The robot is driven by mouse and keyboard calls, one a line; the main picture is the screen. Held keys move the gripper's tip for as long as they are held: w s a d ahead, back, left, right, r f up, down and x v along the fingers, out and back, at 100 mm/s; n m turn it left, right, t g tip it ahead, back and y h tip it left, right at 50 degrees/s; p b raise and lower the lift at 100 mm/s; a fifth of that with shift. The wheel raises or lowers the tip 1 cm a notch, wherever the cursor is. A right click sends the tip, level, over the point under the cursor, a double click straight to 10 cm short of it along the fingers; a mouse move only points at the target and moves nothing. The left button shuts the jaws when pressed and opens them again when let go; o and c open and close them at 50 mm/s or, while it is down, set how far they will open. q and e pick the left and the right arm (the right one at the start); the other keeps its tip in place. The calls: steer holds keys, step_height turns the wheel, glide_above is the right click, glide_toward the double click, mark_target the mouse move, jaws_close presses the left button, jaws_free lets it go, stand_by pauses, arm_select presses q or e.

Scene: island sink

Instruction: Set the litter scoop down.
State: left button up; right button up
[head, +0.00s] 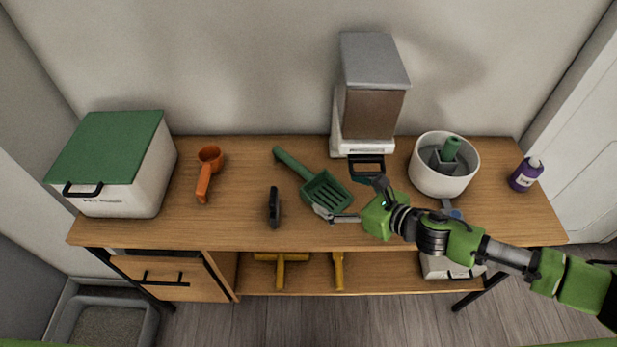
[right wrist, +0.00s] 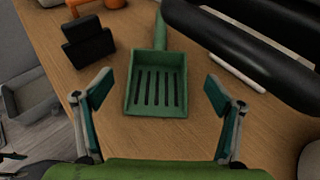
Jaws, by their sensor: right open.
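The green litter scoop (head: 326,191) lies on the wooden table in the head view, its slotted pan near the front edge and its handle pointing back and left. In the right wrist view the scoop (right wrist: 157,84) lies flat between the spread fingers, apart from both. My right gripper (head: 350,193) is open and empty, close by the pan on its right side; its fingers also show in the right wrist view (right wrist: 165,104). My left gripper is not in view.
On the table (head: 235,225) stand a green-lidded white bin (head: 120,170), an orange scoop (head: 207,172), a dark brush-like object (head: 274,207), a food dispenser (head: 369,100), a white round pot (head: 443,172) and a purple bottle (head: 525,174). A litter tray (head: 62,312) is on the floor.

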mark_target(314, 183)
steer(key=shift+x, duration=2.7)
steer(key=shift+a, duration=0.1)
steer(key=c, duration=1.3)
steer(key=shift+r+p, duration=0.1)
steer(key=shift+p, duration=0.25)
